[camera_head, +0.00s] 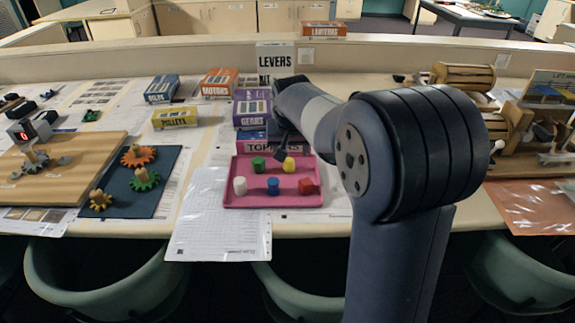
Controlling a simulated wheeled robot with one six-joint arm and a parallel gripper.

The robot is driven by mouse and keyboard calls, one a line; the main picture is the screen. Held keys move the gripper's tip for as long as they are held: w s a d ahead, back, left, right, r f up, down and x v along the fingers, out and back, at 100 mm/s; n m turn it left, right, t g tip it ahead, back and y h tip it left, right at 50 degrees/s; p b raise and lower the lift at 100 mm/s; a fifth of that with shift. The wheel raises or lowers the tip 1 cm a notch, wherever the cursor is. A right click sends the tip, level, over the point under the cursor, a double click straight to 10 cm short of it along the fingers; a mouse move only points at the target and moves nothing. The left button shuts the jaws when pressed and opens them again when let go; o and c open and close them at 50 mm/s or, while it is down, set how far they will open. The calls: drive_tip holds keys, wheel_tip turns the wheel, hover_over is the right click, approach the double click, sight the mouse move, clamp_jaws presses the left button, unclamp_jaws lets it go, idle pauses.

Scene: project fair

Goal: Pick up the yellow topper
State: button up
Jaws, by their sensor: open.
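The yellow topper (289,165) stands upright on the pink tray (231,201), toward its back right. My gripper (283,155) is open and hangs over the back of the tray, just left of and above the yellow topper. I cannot tell whether a finger touches it. A green topper (258,165) stands to the left. A white topper (240,186), a blue topper (273,186) and a red topper (307,186) stand along the tray's front.
A dark mat (122,203) with colored gears lies to the left. Wooden devices (465,76) stand at the right. White paper (212,235) hangs over the table's front edge, with green chairs below.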

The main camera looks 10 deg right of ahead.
sight(289, 160)
drive_tip(key=x, duration=0.7)
drive_tip(key=shift+w+a, duration=0.1)
drive_tip(key=shift+w, duration=0.25)
drive_tip(key=c, duration=1)
